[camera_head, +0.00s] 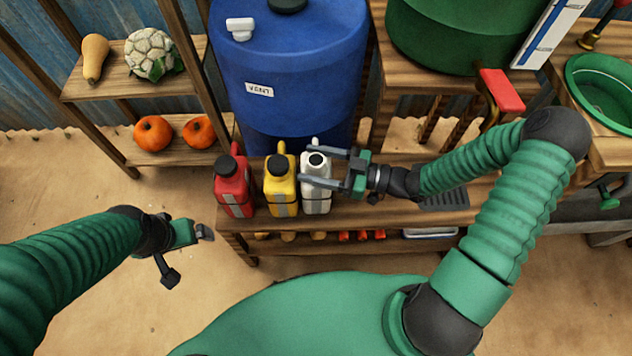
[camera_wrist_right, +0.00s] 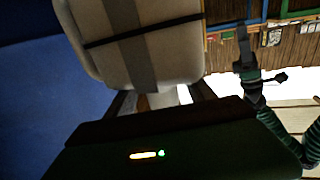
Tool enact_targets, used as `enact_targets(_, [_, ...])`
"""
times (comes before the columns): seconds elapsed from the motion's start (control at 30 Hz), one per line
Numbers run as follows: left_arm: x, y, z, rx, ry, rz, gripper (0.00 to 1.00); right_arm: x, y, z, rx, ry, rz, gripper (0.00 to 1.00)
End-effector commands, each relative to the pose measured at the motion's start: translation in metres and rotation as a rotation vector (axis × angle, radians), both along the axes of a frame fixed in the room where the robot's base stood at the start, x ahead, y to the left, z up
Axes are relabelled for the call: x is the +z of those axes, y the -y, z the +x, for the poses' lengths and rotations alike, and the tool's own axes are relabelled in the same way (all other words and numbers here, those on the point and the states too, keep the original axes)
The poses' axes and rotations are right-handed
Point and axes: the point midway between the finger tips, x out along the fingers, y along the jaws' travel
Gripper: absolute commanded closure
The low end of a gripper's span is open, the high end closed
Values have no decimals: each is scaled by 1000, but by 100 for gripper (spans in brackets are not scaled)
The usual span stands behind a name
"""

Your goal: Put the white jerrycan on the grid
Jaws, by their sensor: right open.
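The white jerrycan (camera_head: 317,196) stands upright on the wooden bench, at the right end of a row of three cans. My right gripper (camera_head: 312,166) is open, with its two fingers either side of the can's upper part; I cannot tell whether they touch it. In the right wrist view the can (camera_wrist_right: 145,45) fills the upper middle, with a grey band and a dark strap. The dark grid (camera_head: 446,199) lies on the bench to the right, partly under my right arm. My left gripper (camera_head: 188,253) is open and empty, over the sandy ground.
A yellow can (camera_head: 281,190) stands close left of the white one, and a red can (camera_head: 233,190) beyond it. A blue barrel (camera_head: 290,75) rises behind. The bench between the white can and the grid is clear. A red-handled tap (camera_head: 502,91) hangs at the back right.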

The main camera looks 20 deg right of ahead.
Motion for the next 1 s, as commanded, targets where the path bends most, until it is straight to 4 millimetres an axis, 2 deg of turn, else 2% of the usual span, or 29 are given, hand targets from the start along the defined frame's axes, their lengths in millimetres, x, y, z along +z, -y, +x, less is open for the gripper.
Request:
enact_targets(0.13, [1,0,0,0,0,0,7,1,0,0,0,0,0,39])
enact_targets(0.6, [1,0,0,0,0,0,7,0,1,0,0,0,0,100])
enact_targets(1.0, [1,0,0,0,0,0,7,1,1,0,0,0,0,100])
